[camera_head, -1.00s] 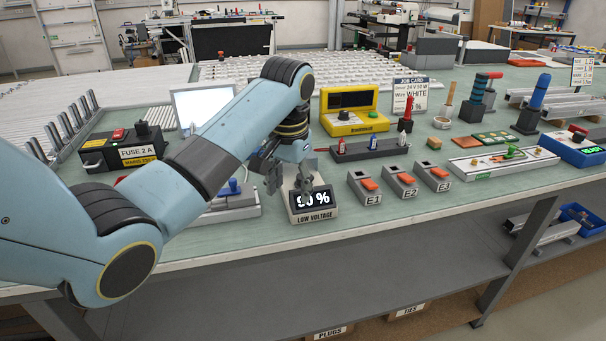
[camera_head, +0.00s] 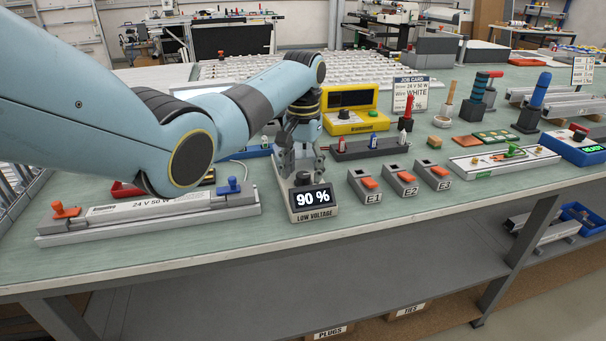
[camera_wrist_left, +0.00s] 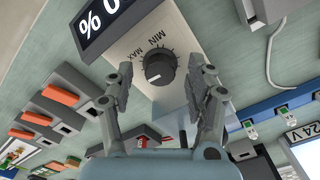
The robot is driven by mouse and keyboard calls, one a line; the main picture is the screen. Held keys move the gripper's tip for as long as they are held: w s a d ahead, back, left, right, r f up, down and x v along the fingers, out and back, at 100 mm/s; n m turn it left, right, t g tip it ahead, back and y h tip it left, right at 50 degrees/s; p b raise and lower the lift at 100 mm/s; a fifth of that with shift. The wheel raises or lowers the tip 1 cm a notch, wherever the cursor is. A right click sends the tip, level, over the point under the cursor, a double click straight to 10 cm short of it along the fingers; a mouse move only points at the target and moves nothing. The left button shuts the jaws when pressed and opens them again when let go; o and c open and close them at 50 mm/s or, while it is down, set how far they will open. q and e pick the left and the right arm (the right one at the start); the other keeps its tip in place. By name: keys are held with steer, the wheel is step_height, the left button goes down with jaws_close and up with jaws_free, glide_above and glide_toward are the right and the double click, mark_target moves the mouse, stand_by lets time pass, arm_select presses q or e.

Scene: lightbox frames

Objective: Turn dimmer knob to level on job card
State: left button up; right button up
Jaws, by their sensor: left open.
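The dimmer (camera_head: 319,214), a pale box labelled LOW VOLTAGE, stands near the front edge of the bench. Its display (camera_head: 314,198) reads 90 %. Its round dark knob (camera_wrist_left: 160,68) has a pale pointer mark and lies between MIN and MAX markings in the left wrist view. My left gripper (camera_head: 302,170) is above the dimmer, behind the display. In the left wrist view my left gripper (camera_wrist_left: 162,78) is open, with one finger to each side of the knob and no clear contact. The job card (camera_head: 410,94) stands behind; WHITE is readable, but no level is legible. My right gripper is not in view.
Grey blocks E1 (camera_head: 366,197), E2 and E3 with orange levers stand right of the dimmer. A long 24 V 50 W unit (camera_head: 150,212) lies left. A dark rack (camera_head: 372,149) and yellow tester (camera_head: 352,121) stand behind.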

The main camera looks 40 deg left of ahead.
arm_select(q)
steer(key=shift+f, duration=0.6)
jaws_close()
